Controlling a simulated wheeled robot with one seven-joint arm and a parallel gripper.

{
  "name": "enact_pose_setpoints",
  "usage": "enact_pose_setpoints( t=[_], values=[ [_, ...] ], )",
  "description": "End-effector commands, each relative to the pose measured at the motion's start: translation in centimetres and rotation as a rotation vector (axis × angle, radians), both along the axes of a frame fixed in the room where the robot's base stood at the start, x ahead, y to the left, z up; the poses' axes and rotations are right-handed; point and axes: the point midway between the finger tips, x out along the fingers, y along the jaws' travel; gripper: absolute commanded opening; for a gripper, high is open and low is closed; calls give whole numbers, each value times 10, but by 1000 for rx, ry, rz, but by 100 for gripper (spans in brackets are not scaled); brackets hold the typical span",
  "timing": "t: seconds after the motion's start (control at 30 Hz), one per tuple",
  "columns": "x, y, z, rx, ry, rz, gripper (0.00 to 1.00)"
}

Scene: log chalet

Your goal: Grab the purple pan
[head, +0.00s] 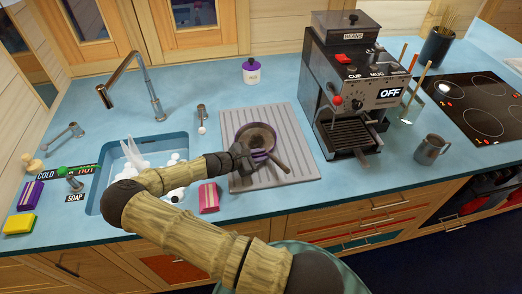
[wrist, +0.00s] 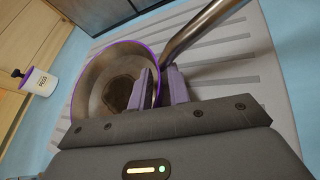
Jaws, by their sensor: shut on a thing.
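The purple pan (head: 258,134) is a small frying pan with a purple rim and a brown stain inside. It sits on the grey ribbed drying mat (head: 283,119) on the blue counter, its handle pointing to the lower right in the head view. In the wrist view the pan (wrist: 97,86) fills the left middle, with its metal handle running to the upper right. My gripper (head: 246,156) is at the pan's near side. In the wrist view my gripper (wrist: 158,88) has its purple-grey fingers shut on the pan's rim, one inside and one outside.
A coffee machine (head: 352,85) stands right of the mat, with a metal mug (head: 430,149) and a cooktop (head: 479,108) beyond. The sink (head: 104,192) with foam is at left. A pink sponge (head: 208,198) lies near the front edge, and a white jar (head: 251,73) stands behind the mat.

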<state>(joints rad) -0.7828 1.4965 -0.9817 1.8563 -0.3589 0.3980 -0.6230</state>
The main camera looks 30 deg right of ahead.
Motion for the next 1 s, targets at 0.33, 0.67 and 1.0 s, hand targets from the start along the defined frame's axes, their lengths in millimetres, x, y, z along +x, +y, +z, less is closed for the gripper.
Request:
enact_pose_setpoints(
  t=[0.33, 0.67, 1.0],
  values=[
    [-2, 1, 24, 4, 6, -2, 0],
    [-1, 0, 79, 3, 3, -1, 0],
    [-2, 0, 99, 0, 5, -2, 0]
  ],
)
